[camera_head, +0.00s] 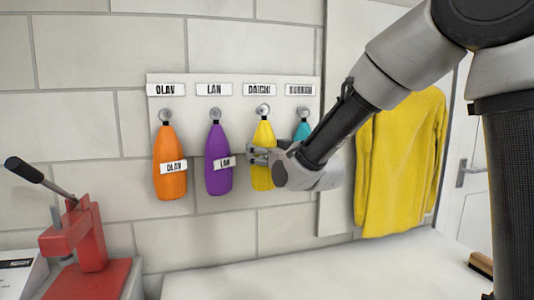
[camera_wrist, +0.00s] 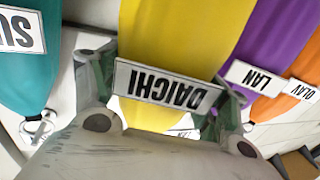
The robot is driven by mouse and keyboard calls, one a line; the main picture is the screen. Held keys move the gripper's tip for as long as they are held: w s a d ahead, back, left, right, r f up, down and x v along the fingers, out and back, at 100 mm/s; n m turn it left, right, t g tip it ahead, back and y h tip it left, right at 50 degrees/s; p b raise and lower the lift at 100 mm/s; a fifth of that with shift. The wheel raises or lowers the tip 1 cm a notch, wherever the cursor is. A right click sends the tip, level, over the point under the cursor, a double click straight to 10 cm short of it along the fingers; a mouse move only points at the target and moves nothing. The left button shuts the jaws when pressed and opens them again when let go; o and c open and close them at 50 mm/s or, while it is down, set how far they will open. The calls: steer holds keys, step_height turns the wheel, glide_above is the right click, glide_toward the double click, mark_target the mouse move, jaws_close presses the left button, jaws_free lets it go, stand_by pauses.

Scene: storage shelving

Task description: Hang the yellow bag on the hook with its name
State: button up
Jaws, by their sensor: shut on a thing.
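The yellow bag (camera_head: 263,140) is at the rack, under the label DAICHI (camera_head: 259,89). Its top loop is at the hook (camera_head: 263,110) there; I cannot tell whether the loop is over the hook or just in front of it. My gripper (camera_head: 262,155) is shut on the yellow bag around its middle, from the right. In the wrist view the yellow bag (camera_wrist: 180,35) fills the middle, with its tag DAICHI (camera_wrist: 167,86) upside down between the fingers (camera_wrist: 165,92). The bag hangs upright, its lower right side partly hidden by my gripper.
An orange bag (camera_head: 169,150) with tag OLAV and a purple bag (camera_head: 217,145) with tag LAN hang to the left. A teal bag (camera_head: 302,131) hangs at right, mostly behind my arm. A yellow sweater (camera_head: 402,160) hangs further right. A red press (camera_head: 88,235) stands front left.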

steer(key=shift+w+a+f, duration=0.15)
steer(key=shift+w+f, duration=0.05)
steer(key=shift+w, duration=0.45)
steer(key=shift+w+a+f, duration=0.15)
steer(key=shift+w+f, duration=0.05)
steer(key=shift+w, duration=0.45)
steer(key=o, duration=1.8)
steer(key=shift+o, duration=0.2)
steer(key=shift+f, duration=0.1)
